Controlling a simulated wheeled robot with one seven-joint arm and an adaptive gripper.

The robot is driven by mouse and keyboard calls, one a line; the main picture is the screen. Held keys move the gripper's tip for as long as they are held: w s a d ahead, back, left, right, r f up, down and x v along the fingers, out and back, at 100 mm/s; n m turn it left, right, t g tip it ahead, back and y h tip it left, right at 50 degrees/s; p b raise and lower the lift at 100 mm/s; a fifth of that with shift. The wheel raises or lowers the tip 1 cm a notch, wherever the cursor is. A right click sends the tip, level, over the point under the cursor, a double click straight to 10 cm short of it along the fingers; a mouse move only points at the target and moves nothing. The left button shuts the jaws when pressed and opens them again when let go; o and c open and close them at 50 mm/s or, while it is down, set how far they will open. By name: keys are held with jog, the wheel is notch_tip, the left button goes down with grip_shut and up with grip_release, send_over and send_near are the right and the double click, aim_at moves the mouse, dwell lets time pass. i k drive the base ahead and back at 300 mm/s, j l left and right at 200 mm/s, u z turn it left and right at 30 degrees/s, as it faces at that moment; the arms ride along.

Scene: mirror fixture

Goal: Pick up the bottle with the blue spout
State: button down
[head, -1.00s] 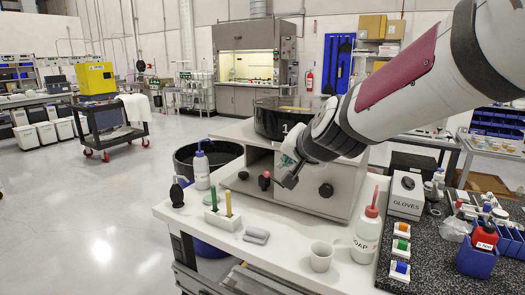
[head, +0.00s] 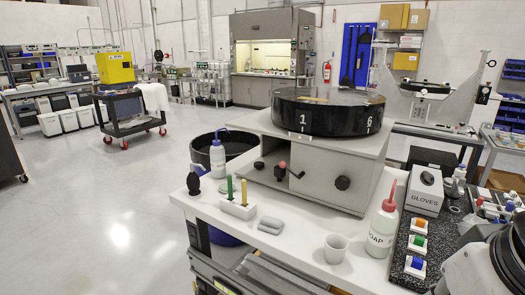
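The bottle with the blue spout (head: 217,158) is a white squeeze bottle. It stands upright at the back left of the white bench (head: 285,248), beside a black tub (head: 238,148). Its blue spout bends to the left. Nothing is holding it. Part of my arm shows at the lower right edge, far from the bottle. My gripper itself is out of view.
A black bulb blower (head: 193,184) and a holder (head: 238,209) with green and yellow sticks stand close in front of the bottle. A grey box machine (head: 322,170) is to its right. A soap bottle (head: 382,225) and white cup (head: 336,248) stand further right.

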aim_at(218, 160)
jog(key=z, duration=0.45)
jog(key=i+j, duration=0.1)
jog(key=j, duration=0.3)
jog(key=i+j, duration=0.1)
jog(key=j, duration=0.3)
jog(key=i+j, duration=0.1)
jog(key=j, duration=0.25)
jog(key=i+j+u, duration=0.1)
jog(key=j, duration=0.3)
jog(key=i+j, duration=0.15)
jog(key=j, duration=0.25)
